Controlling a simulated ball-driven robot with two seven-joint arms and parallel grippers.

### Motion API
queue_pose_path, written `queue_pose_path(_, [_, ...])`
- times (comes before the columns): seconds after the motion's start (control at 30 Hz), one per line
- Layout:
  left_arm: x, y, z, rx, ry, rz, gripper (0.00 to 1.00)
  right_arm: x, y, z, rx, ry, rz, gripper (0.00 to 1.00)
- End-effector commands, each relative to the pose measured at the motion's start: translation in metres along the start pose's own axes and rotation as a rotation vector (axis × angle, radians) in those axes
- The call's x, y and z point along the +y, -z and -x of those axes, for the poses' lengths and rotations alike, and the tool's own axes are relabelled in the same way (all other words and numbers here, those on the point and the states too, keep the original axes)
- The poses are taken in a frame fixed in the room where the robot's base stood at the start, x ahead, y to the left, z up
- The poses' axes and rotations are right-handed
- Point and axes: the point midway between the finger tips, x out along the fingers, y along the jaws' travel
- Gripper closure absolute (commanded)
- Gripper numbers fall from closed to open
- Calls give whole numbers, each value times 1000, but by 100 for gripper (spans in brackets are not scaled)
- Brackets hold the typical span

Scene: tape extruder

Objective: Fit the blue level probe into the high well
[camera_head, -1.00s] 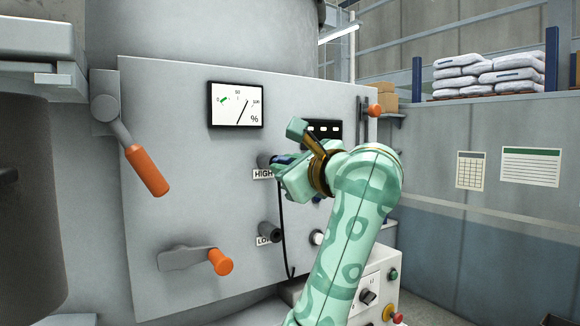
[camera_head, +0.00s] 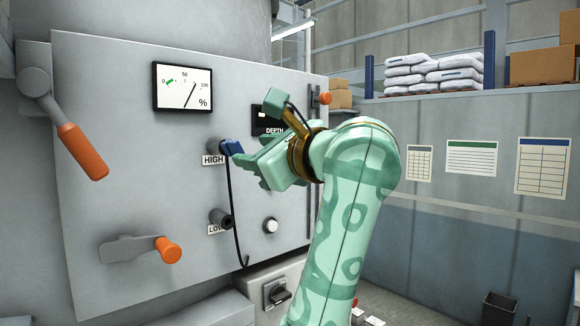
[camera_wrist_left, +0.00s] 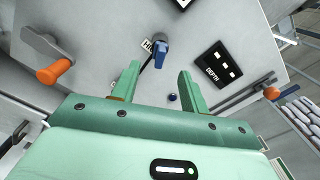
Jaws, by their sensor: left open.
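The blue level probe (camera_head: 231,147) sits at the mouth of the high well (camera_head: 213,146), a grey socket above the HIGH label on the panel. A black cable hangs from it. How deep it is seated I cannot tell. My left gripper (camera_head: 249,164) is to the right of the probe, open and apart from it. In the left wrist view the probe (camera_wrist_left: 161,51) stands beyond the two open green fingertips (camera_wrist_left: 157,72), with nothing between them. The low well (camera_head: 220,217) is below, with the cable passing beside it. My right gripper is not in view.
A larger orange handle (camera_head: 83,152) is at left. Shelved sacks (camera_head: 432,72) stand far behind at right.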

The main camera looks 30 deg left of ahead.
Motion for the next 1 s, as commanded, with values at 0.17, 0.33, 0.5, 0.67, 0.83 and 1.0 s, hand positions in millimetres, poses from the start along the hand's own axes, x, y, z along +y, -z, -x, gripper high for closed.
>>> queue_pose_path(0.17, [1,3,48,3,4,0,55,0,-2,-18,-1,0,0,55])
queue_pose_path(0.33, [0,0,77,-2,0,2,55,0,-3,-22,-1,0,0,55])
queue_pose_path(0.5, [0,0,90,-2,-1,0,55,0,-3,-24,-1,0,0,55])
queue_pose_path(0.67, [0,0,91,-1,-1,1,55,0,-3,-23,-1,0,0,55])
queue_pose_path(0.83, [0,0,91,-1,-1,1,55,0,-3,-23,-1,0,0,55])
queue_pose_path(1.0, [0,1,90,-3,-3,-4,55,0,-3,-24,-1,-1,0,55])
